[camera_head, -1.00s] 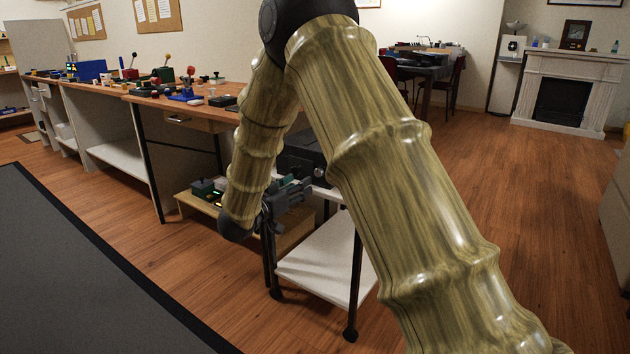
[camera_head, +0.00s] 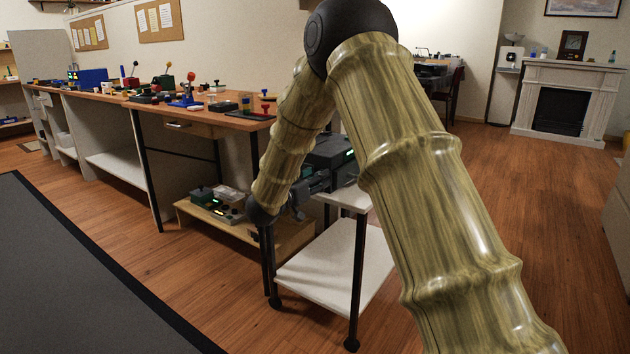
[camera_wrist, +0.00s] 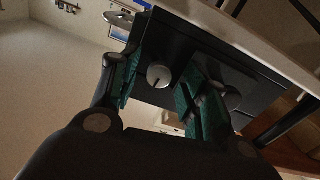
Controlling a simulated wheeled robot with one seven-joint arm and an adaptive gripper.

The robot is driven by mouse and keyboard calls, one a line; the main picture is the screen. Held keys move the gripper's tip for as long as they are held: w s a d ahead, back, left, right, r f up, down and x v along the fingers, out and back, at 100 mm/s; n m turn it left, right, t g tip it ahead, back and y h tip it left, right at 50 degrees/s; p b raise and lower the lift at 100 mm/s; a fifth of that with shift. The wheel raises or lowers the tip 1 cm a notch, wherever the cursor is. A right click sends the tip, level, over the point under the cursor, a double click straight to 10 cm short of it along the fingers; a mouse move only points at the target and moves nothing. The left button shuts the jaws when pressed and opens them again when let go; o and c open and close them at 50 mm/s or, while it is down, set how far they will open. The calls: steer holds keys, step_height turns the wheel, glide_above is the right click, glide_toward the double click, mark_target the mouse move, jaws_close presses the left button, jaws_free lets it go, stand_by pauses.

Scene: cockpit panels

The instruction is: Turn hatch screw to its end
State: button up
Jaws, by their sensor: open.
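A round silvery knob with a dark line across it, seemingly the hatch screw (camera_wrist: 159,76), sits on the face of a black box (camera_wrist: 215,65) in the wrist view. My gripper (camera_wrist: 163,88) is open, with its green-padded fingers on either side of the knob in the picture. I see no contact, and the remaining distance is hard to judge. In the head view the black box (camera_head: 330,152) stands on a white stand, and my gripper (camera_head: 320,182) is at its near side. The knob is hidden there behind my arm and gripper.
The white stand (camera_head: 335,265) has a lower shelf and black legs. A low wooden shelf (camera_head: 285,235) with devices is at its left. A long workbench (camera_head: 205,120) with several control devices runs behind on the left. Open wooden floor (camera_head: 545,220) lies to the right.

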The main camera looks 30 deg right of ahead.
jaws_close()
steer(key=p, duration=0.3)
steer(key=shift+r+n, duration=0.25)
steer(key=shift+n, duration=0.05)
steer(key=shift+f+n+p, duration=0.2)
steer(key=shift+n+p, duration=0.1)
steer(key=shift+p, duration=0.45)
steer(key=shift+f, duration=0.1)
jaws_free()
steer(key=v, duration=1.2)
